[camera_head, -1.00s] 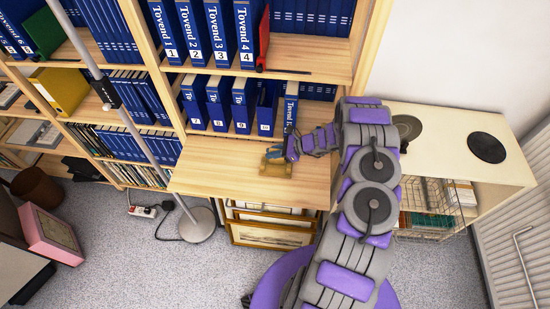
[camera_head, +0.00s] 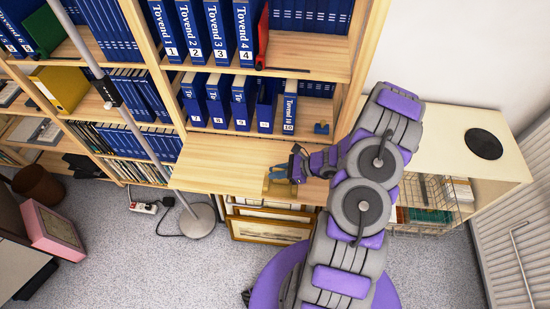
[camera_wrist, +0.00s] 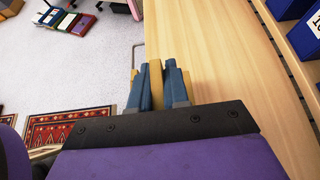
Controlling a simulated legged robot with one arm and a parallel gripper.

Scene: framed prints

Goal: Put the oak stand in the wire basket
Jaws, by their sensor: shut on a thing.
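The oak stand (camera_head: 281,189) is a small tan wooden piece at the front edge of the pale wooden ledge. My gripper (camera_head: 279,176) is shut on it, with the blue-grey fingers around its upper part. The wrist view shows the fingers (camera_wrist: 158,88) close together with tan wood (camera_wrist: 156,82) between them, near the ledge edge. I cannot tell whether the stand still touches the ledge. The wire basket (camera_head: 461,190) is at the right, low in front of the white cabinet, holding or fronting books and papers. My arm hides its left part.
The ledge (camera_head: 215,165) is mostly bare. Blue binders (camera_head: 240,103) and a small blue object (camera_head: 321,128) stand on the shelf behind. Framed prints (camera_head: 268,228) lean below the ledge. A lamp pole (camera_head: 135,130) rises at left. A radiator (camera_head: 515,250) stands far right.

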